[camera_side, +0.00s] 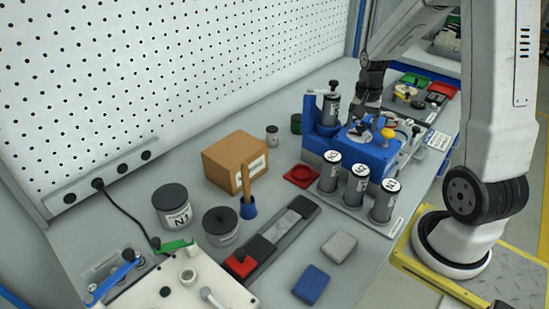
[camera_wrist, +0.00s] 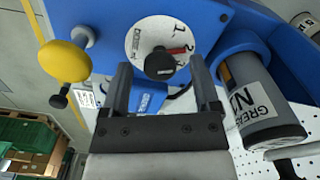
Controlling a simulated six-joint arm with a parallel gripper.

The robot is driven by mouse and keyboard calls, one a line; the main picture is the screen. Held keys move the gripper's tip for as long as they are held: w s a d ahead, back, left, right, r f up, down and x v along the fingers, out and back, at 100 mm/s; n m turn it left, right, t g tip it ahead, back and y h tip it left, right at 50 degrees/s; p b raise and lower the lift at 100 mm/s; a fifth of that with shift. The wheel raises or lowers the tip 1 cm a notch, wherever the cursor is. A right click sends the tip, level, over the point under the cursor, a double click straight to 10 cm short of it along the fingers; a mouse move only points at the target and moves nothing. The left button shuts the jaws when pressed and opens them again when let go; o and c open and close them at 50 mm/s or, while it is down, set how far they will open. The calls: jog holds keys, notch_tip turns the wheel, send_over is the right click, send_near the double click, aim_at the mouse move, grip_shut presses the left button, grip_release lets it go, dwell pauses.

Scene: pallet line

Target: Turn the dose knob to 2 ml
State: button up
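My gripper (camera_wrist: 160,68) is open in the wrist view, with one finger to each side of the knob in the picture. I see no finger touching it, and the depth gap is unclear. In the side view, my gripper (camera_side: 362,118) is over the blue dispenser (camera_side: 345,165), and the knob is too small to make out.
A yellow knob (camera_wrist: 64,61) projects left of the dial. A grease cartridge (camera_wrist: 256,98) stands to the right in the wrist view. Several grey canisters (camera_side: 357,187) stand before the dispenser. A cardboard box (camera_side: 228,160) stands left on the bench.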

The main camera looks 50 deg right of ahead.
aim_at(361, 126)
dwell(0.3)
jog(key=shift+r, duration=3.9)
jog(key=shift+a, duration=0.1)
jog(key=a+f+n, duration=0.1)
jog(key=a+n, duration=0.1)
jog(key=a, duration=0.2)
jog(key=w+a+f+n, duration=0.1)
jog(key=a+f+n, duration=0.1)
jog(key=a, duration=0.2)
jog(key=a+f+n+t, duration=0.1)
jog(key=a+n, duration=0.2)
jog(key=a, duration=0.1)
jog(key=shift+w+a+f, duration=0.25)
jog(key=shift+a+f, duration=0.05)
jog(key=s+a+f+n, duration=0.1)
jog(key=a+n, duration=0.2)
jog(key=a, duration=0.2)
jog(key=s+a+f+n+t, duration=0.1)
jog(key=s+a+f+n, duration=0.1)
jog(key=a, duration=0.3)
jog(key=shift+s+a+f+n+t, duration=0.2)
jog(key=shift+s+f+n+t, duration=0.1)
jog(key=shift+n, duration=0.5)
